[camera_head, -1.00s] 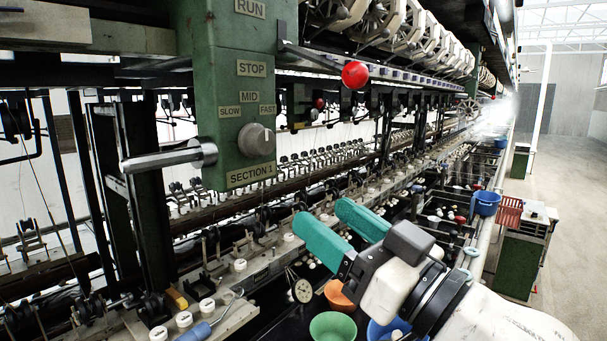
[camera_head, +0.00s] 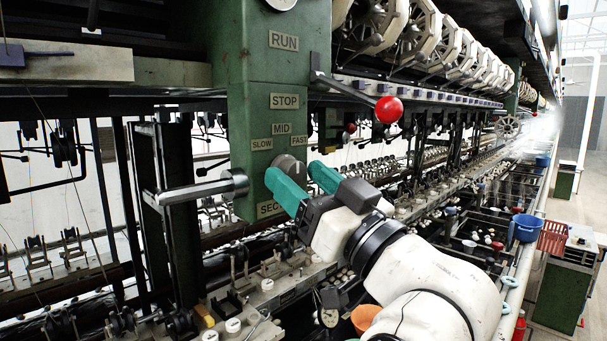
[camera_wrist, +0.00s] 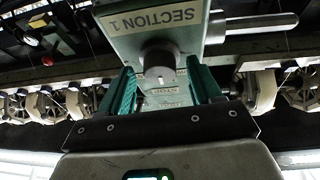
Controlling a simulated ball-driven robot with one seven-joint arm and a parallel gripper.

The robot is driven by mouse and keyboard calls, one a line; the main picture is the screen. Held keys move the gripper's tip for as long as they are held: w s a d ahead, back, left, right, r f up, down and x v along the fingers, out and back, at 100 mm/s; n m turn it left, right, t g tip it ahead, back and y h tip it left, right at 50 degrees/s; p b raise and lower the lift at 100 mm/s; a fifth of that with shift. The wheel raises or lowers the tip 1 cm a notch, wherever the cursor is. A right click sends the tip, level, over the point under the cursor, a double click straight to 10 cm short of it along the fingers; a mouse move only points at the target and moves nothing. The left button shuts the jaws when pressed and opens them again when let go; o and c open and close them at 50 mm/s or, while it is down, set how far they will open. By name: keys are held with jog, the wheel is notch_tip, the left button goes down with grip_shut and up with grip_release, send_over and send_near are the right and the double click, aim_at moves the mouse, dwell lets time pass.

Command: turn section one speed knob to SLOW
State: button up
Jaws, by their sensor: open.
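The section one speed knob (camera_head: 288,163) is a round grey dial on the green panel (camera_head: 284,70). SLOW (camera_head: 262,144), MID (camera_head: 281,128) and FAST (camera_head: 299,139) labels sit above it. My gripper (camera_head: 293,171), with teal fingers, is open in front of the panel. Its near finger covers the knob's lower part and some of the SECTION 1 label. In the upside-down wrist view the knob (camera_wrist: 160,62) lies between the spread fingers, near their tips, with gaps on both sides.
A metal lever (camera_head: 203,187) sticks out left of the panel, close to the knob. A red ball handle (camera_head: 389,110) juts out at upper right. Rails with spools and reels run along the machine. A blue bucket (camera_head: 526,228) stands at right, beside an open aisle.

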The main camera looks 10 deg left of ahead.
jog(key=shift+a, duration=0.1)
jog(key=shift+c, duration=0.4)
jog(key=c, duration=0.9)
jog(key=shift+o, duration=0.2)
jog(key=shift+w, duration=0.1)
